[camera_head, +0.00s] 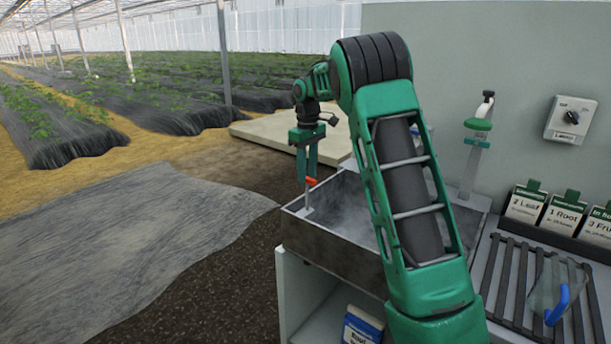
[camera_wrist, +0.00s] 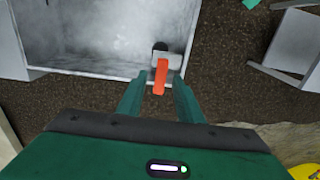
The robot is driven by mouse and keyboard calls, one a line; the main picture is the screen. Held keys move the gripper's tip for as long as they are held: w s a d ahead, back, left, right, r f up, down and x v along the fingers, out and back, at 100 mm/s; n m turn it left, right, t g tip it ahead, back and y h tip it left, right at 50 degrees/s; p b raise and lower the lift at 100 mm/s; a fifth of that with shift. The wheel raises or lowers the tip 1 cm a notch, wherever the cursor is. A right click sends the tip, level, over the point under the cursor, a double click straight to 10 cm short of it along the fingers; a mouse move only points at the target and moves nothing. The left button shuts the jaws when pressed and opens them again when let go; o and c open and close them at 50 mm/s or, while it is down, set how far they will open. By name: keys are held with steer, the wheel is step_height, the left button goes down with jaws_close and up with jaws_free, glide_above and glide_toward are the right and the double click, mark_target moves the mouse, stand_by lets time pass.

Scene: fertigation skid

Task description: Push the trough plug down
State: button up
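The metal trough (camera_head: 330,241) is set in the bench, and its grey inside also shows in the wrist view (camera_wrist: 95,35). At its left corner stands a thin grey upright piece (camera_head: 307,200) with an orange handle (camera_head: 311,181), which looks like the plug. In the wrist view the orange handle (camera_wrist: 160,77) joins a grey block (camera_wrist: 165,61), with a dark round spot beside it. My gripper (camera_head: 308,176) points down at the handle. In the wrist view my gripper (camera_wrist: 158,84) is open, its fingers either side of the handle with gaps. Contact is not visible.
A green-topped fixture (camera_head: 478,130) stands at the trough's back by the wall. A switch box (camera_head: 571,120) is on the wall. A slatted rack (camera_head: 530,285) with a blue-handled item and labelled packets lies right. My arm hides part of the trough.

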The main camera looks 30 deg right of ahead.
mark_target(308, 185)
steer(key=shift+f, duration=0.4)
steer(key=shift+c, duration=0.4)
jaws_close()
steer(key=shift+f, duration=2.3)
steer(key=shift+o, duration=0.4)
jaws_free()
steer(key=shift+r, duration=0.1)
